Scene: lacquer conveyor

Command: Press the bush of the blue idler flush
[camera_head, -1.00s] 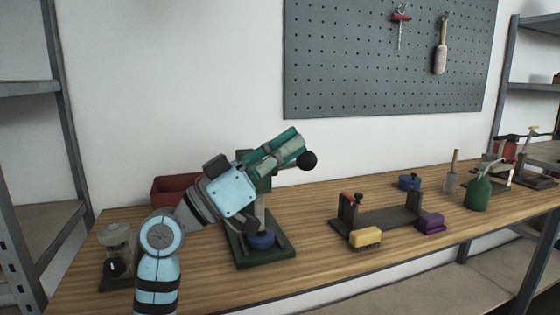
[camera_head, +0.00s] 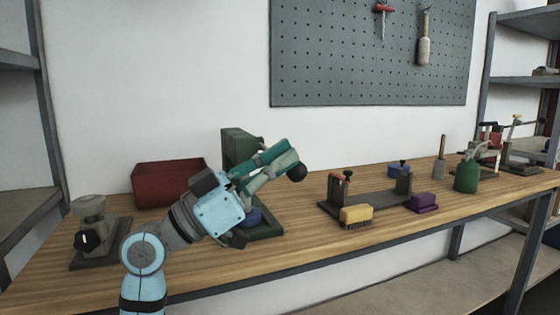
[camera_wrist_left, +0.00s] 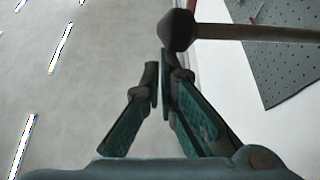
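The green press (camera_head: 238,145) stands on the bench. Its lever ends in a black ball knob (camera_head: 297,172), which also shows with its rod in the left wrist view (camera_wrist_left: 178,31). The blue idler (camera_head: 252,216) sits low on the press, partly hidden by my arm; its bush cannot be made out. My left gripper (camera_head: 290,158) is over the front of the press, its fingertips at the knob. In the left wrist view its fingers (camera_wrist_left: 159,70) are nearly together with nothing visible between them; the knob is just beyond the tips. My right gripper is not in view.
A red bin (camera_head: 168,187) stands behind my arm, and a small grey device with a black knob (camera_head: 88,240) at left. Right of the press are a fixture (camera_head: 370,203), a yellow brush (camera_head: 356,215), a purple block (camera_head: 422,202) and a green bottle (camera_head: 466,176). The bench front is clear.

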